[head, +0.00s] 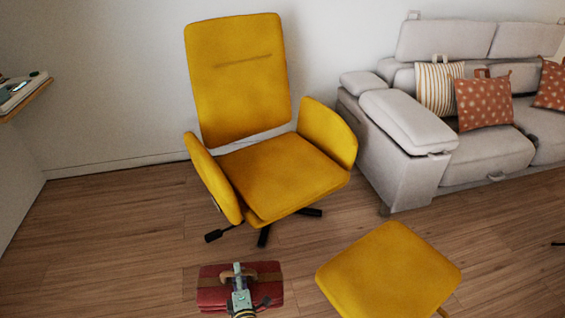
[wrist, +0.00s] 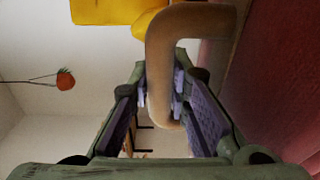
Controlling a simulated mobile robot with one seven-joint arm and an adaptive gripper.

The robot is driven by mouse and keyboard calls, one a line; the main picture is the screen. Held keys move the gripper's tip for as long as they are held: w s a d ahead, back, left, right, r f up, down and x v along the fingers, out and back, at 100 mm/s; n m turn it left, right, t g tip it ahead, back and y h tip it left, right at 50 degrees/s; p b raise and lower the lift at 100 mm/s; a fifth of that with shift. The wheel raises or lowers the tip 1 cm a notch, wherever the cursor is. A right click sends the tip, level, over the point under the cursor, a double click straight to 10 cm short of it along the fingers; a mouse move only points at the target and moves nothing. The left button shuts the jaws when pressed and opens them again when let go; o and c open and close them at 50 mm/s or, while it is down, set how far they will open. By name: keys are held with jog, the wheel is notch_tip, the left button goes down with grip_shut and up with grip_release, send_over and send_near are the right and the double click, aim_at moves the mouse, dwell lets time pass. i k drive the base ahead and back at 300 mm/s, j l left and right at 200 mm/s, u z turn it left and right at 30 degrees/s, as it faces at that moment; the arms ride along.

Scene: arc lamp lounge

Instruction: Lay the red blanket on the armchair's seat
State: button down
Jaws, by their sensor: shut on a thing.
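The red blanket (head: 213,292) is a folded bundle with a tan band and a tan handle (head: 266,266), low in the middle of the head view. My gripper (head: 240,273) is shut on that handle, and its links hide part of the bundle. In the wrist view the curved handle (wrist: 160,55) passes between my finger pads (wrist: 170,95), and the blanket's red side (wrist: 285,85) fills the right. The yellow armchair (head: 238,80) stands beyond the blanket, facing toward me. Its seat (head: 283,175) is bare, with an armrest on each side.
A yellow footstool (head: 388,270) stands right of the blanket, in front of the armchair. A grey sofa (head: 400,120) with patterned cushions (head: 483,102) is at the right. A shelf (head: 22,96) with small items juts from the left. Wooden floor (head: 110,240) is clear at left.

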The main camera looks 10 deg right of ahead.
aim_at(281, 168)
jog(key=i+j+z, duration=0.1)
jog(key=j, duration=0.25)
jog(key=i+j+z, duration=0.1)
jog(key=j, duration=0.25)
jog(key=i+j+z, duration=0.1)
jog(key=i+j, duration=0.25)
jog(key=j, duration=0.35)
jog(key=z, duration=0.05)
